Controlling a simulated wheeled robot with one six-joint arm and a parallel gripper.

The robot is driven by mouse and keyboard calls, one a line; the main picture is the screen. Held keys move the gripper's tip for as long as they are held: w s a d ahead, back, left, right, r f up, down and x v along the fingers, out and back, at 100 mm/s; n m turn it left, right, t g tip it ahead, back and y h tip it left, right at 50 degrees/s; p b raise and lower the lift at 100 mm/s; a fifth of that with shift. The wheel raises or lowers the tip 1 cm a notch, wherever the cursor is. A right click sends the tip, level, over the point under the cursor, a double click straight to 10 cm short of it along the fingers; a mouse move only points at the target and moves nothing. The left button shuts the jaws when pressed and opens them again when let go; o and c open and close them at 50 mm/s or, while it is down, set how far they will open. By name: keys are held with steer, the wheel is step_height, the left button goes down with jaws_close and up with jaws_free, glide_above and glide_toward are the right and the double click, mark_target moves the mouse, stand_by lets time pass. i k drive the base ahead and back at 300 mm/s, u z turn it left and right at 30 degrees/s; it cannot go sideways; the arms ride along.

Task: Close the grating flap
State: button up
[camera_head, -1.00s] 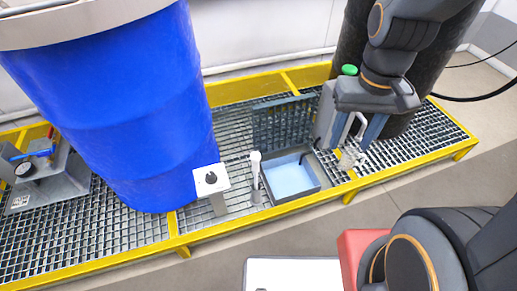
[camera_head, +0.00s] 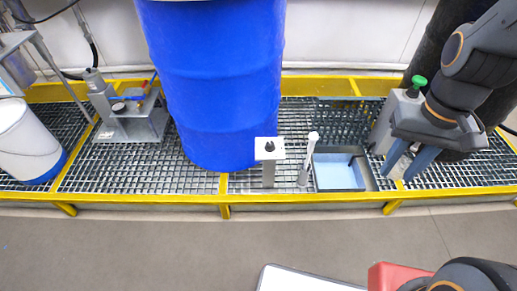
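The grating flap (camera_head: 341,121) is a dark mesh panel. It stands raised at the back edge of a square opening (camera_head: 340,174) with a light blue inside and a dark frame, set in the floor grating. My gripper (camera_head: 402,174) is to the right of the opening, pointing down, with its two blue-grey fingers apart. A small pale metal part (camera_head: 402,165) shows between the fingers; I cannot tell whether they touch it. My gripper is apart from the flap.
A big blue drum (camera_head: 215,90) stands left of the opening. A switch post (camera_head: 269,160) and a pale upright lever (camera_head: 308,160) stand between them. A grey box with a green button (camera_head: 419,82) is beside my gripper. A yellow rail (camera_head: 300,195) edges the grating; the floor in front is mostly clear.

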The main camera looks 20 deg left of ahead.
mark_target(349, 103)
steer(key=u, duration=0.25)
steer(key=i, duration=0.45)
steer(key=u, duration=0.2)
steer(key=k, duration=0.65)
steer(key=z, duration=0.5)
steer(key=i, duration=1.15)
steer(key=u, duration=0.6)
